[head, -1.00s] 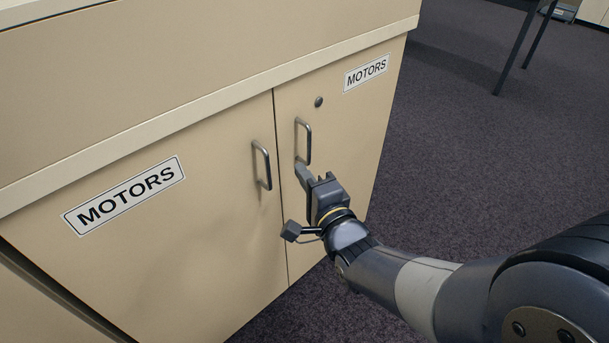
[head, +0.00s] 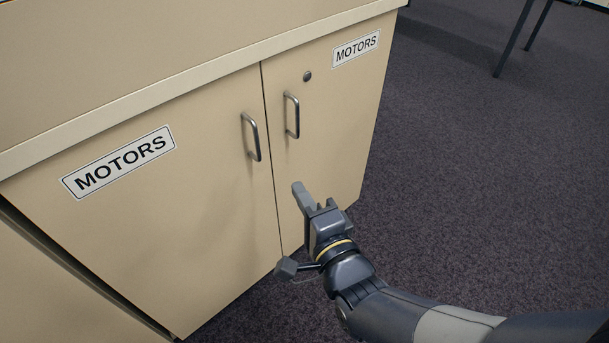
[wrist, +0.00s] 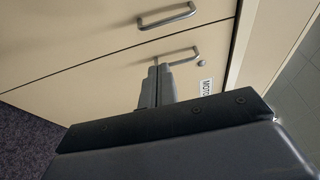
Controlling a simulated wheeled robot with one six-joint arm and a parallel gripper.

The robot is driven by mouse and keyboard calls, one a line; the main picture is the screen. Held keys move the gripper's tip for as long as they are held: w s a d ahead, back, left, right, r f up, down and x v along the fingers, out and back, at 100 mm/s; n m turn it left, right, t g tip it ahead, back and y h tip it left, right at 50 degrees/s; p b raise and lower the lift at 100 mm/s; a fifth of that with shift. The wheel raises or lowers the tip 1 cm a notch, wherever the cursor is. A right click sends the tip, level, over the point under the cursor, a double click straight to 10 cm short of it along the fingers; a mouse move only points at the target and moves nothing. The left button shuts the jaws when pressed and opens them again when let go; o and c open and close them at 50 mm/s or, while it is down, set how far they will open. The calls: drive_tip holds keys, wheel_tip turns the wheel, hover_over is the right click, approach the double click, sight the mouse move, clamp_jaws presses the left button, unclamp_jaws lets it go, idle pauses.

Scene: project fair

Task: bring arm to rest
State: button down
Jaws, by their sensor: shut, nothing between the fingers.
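My gripper (head: 299,190) is shut and empty, in front of the lower part of the cabinet's right door (head: 325,150). In the head view its fingertips appear below the right door's handle (head: 291,115), apart from it. The wrist view shows the shut fingers (wrist: 158,75) pointing toward the doors, with the handle of one door (wrist: 167,16) beyond. The left door (head: 170,220) and its handle (head: 251,137) are clear of the gripper. Both doors look closed.
The cream cabinet has MOTORS labels on both doors and a round lock (head: 307,76) on the right one. Open dark carpet (head: 460,180) lies to the right. Thin dark table legs (head: 515,40) stand at the upper right.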

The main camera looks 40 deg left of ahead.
drive_tip(key=shift+s+d, duration=0.2)
